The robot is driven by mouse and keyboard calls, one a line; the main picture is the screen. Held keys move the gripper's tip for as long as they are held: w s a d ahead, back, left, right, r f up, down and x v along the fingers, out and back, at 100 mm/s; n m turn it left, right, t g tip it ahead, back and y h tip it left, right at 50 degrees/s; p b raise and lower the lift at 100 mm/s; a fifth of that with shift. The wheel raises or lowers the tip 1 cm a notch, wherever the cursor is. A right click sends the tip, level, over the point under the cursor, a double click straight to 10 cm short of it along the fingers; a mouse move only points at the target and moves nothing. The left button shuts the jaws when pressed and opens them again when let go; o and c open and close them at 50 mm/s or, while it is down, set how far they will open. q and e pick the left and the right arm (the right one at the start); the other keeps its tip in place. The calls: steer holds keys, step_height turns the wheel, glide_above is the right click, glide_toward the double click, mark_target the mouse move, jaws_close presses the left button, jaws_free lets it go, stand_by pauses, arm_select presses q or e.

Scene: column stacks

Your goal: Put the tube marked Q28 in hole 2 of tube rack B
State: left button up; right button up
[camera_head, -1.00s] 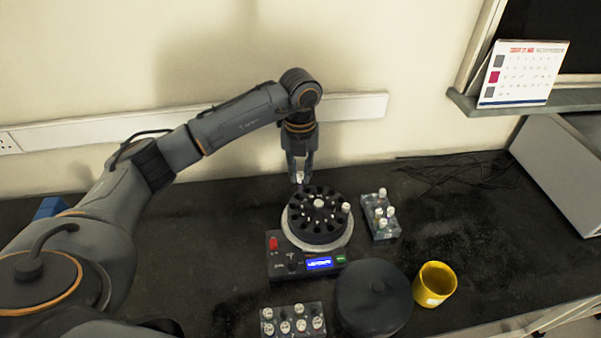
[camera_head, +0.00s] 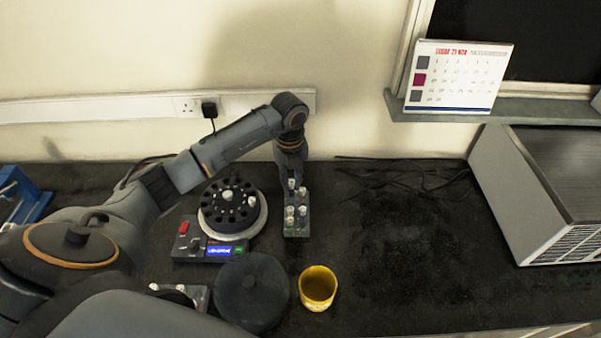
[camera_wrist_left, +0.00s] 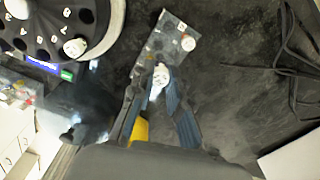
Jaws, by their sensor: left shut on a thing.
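My left gripper (camera_head: 291,180) is shut on a white-capped tube (camera_head: 291,185), just above the back end of the small grey rack (camera_head: 297,232) right of the centrifuge. In the left wrist view the fingers (camera_wrist_left: 154,92) close around a white cap (camera_wrist_left: 161,76) at the rack's edge (camera_wrist_left: 146,62). Several other white-capped tubes stand in this rack. Another white-capped tube (camera_head: 252,201) sits in the centrifuge rotor (camera_head: 217,215). A second rack (camera_head: 201,296) at the front is partly hidden by my arm. Tube markings and rack letters cannot be read. My right gripper is not in view.
The centrifuge (camera_head: 190,246) has a lit blue display. A dark round lid (camera_head: 250,292) and a yellow mug (camera_head: 317,287) stand in front. Cables (camera_head: 400,180) lie at the back right, and a grey box (camera_head: 540,200) stands far right. The bench between is clear.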

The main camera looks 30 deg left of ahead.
arm_select(q)
steer(key=shift+f, duration=0.15)
steer(key=shift+s+a+f+b, duration=0.15)
steer(key=shift+a+f+b, duration=0.15)
steer(key=shift+f+b, duration=0.35)
steer(key=shift+f, duration=0.35)
steer(key=shift+f+b, duration=0.35)
steer(key=shift+b, duration=0.1)
steer(key=shift+d+f+b, duration=0.15)
steer(key=shift+f+b, duration=0.2)
steer(key=shift+f, duration=0.15)
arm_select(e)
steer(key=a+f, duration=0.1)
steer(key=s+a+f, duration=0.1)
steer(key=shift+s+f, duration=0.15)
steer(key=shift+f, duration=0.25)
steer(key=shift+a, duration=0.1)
